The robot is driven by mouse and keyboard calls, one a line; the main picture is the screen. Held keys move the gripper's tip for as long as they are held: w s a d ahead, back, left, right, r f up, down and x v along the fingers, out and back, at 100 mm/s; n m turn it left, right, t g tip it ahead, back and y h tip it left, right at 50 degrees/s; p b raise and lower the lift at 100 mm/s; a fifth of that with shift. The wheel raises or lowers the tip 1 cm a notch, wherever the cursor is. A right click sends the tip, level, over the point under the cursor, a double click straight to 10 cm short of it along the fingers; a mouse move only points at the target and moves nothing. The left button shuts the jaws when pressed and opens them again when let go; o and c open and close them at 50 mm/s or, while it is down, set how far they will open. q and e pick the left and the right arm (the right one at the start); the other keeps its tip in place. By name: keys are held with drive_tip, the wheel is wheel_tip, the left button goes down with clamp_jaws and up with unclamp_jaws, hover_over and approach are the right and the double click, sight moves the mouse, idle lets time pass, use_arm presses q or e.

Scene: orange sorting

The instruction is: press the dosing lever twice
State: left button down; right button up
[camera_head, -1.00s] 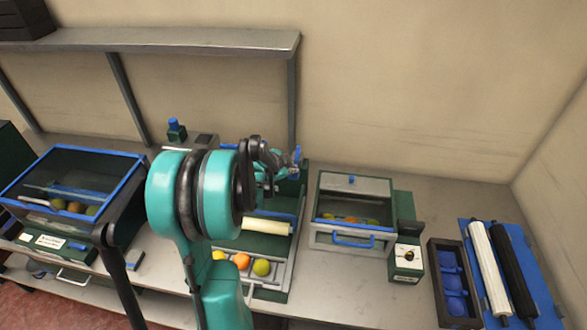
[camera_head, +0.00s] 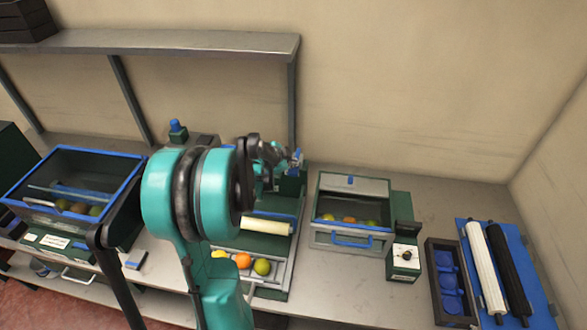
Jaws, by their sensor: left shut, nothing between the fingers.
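My left gripper (camera_head: 285,159) is shut and empty, held over the back of the green machine (camera_head: 293,188) in the middle of the bench. A small blue part (camera_head: 298,156) shows right at its fingertips; I cannot tell whether this is the dosing lever or whether the fingers touch it. My teal left arm hides the machine's left side. The machine has a cream roller (camera_head: 266,227) and a front tray (camera_head: 270,290) with several yellow, orange and green fruits. My right gripper is not in view.
A glass-fronted bin with a blue handle (camera_head: 352,241) stands right of the machine, beside a small dial box (camera_head: 404,258). A blue-rimmed glass bin (camera_head: 75,150) stands at left. A blue mat (camera_head: 535,270) with two rollers lies far right. A shelf (camera_head: 150,40) hangs above.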

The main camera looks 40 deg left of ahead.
use_arm(q)
drive_tip(key=shift+r+p, duration=1.85)
drive_tip(key=shift+r, duration=0.7)
drive_tip(key=shift+f, duration=0.1)
